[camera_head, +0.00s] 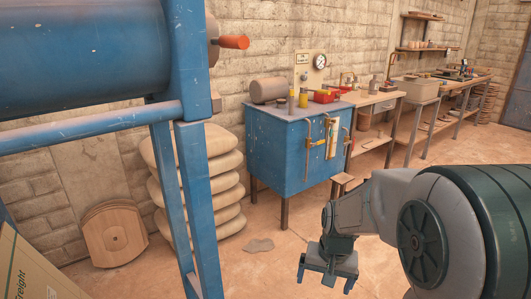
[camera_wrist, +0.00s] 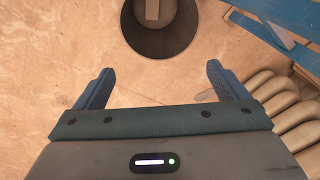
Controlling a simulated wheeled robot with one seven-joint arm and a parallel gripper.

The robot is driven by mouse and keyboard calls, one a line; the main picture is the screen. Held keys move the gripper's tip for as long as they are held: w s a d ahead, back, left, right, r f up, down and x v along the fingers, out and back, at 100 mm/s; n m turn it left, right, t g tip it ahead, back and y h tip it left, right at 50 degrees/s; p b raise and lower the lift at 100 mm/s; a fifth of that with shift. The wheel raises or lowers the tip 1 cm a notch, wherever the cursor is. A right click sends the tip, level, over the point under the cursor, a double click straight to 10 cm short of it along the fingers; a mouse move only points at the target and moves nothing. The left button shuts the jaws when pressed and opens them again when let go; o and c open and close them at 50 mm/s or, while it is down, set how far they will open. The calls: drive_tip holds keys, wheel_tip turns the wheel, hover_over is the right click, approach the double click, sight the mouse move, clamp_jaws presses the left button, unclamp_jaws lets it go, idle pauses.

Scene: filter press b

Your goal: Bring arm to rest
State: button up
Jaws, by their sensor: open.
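My arm (camera_head: 430,225) reaches in from the right side of the head view, bent, with its wrist pointing down. My gripper (camera_head: 326,280) hangs over the bare floor in front of the blue cabinet. In the wrist view my gripper (camera_wrist: 160,78) has its two blue fingers wide apart, with only floor between them. It is open and holds nothing.
A dark round bin (camera_wrist: 162,40) stands beyond the fingers in the wrist view. Stacked sacks (camera_head: 200,185) and a blue frame (camera_head: 190,150) stand left. The blue cabinet (camera_head: 280,155) is behind my gripper. A freight box (camera_head: 40,265) is at lower left.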

drive_tip(key=s+r+n+t+p, duration=0.1)
drive_tip(key=s+r+p, duration=0.5)
drive_tip(key=r, duration=0.5)
drive_tip(key=s+r+n+p, duration=0.1)
drive_tip(key=s+r+p, duration=0.4)
drive_tip(key=r, duration=0.5)
drive_tip(key=s, duration=0.2)
drive_tip(key=shift+s+d+r+n+t+h+p, duration=0.3)
drive_tip(key=shift+s+d+r+n+t+p, duration=0.1)
drive_tip(key=shift+c, duration=0.2)
